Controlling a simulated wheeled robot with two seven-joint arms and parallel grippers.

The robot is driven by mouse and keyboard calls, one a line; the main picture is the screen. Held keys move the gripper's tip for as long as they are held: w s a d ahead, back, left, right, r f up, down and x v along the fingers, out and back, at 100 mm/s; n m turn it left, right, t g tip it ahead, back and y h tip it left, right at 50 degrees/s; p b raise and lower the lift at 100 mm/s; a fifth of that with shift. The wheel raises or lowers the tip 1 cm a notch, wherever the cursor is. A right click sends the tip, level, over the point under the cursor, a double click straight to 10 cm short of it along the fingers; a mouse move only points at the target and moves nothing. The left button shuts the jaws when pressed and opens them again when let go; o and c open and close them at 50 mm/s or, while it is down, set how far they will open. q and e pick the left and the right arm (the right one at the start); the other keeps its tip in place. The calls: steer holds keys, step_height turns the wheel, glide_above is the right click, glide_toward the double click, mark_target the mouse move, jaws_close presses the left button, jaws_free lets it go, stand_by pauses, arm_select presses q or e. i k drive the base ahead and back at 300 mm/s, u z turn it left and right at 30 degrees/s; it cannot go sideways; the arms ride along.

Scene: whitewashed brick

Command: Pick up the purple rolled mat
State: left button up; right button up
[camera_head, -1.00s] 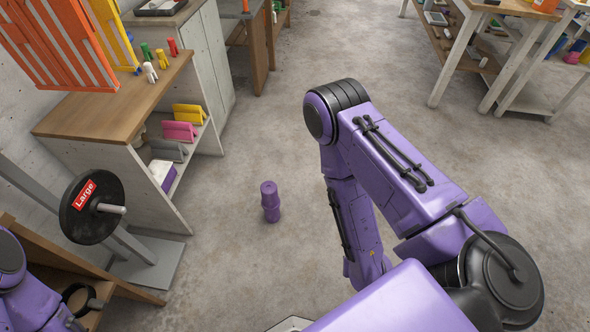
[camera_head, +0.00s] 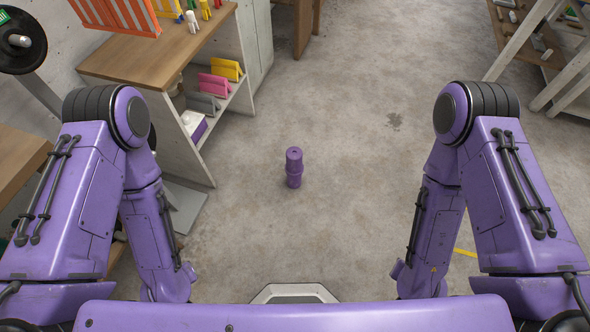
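The purple rolled mat (camera_head: 294,168) stands upright on the bare concrete floor, near the middle of the head view. It is a small cylinder with a narrower waist and a small dark hole in its top. Both of my purple arms show, one at each side, bent downward. The mat is between them and farther out, touched by neither. Both grippers are hidden below the arm links and my body.
A wooden-topped shelf unit (camera_head: 165,48) stands left of the mat, with yellow and pink holders on its shelf. A black weight plate (camera_head: 20,40) is on a rack at far left. A wooden rack (camera_head: 530,45) stands at upper right. The floor around the mat is clear.

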mark_target(294, 167)
steer(key=z, duration=0.95)
steer(key=i, duration=1.75)
steer(key=u, duration=1.6)
